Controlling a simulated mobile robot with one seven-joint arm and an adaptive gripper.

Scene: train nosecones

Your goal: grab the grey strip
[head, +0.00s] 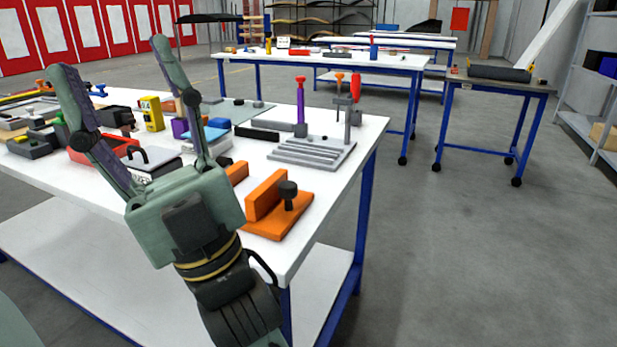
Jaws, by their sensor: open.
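My gripper (110,60) is open and empty in the head view, its two long fingers pointing up and away over the near table. A dark grey strip-like bar (257,133) lies flat on the white table, to the right of the fingers and apart from them. I cannot tell for certain that this bar is the grey strip. A grey slotted plate (311,152) lies just right of it. My gripper hides part of the tabletop behind it.
An orange angled fixture (272,205) with a black knob stands at the near table's (350,127) front right. A purple-handled tool (300,107) and a red-topped clamp (355,88) stand upright near the plate. Assorted tools crowd the left. Open floor lies right.

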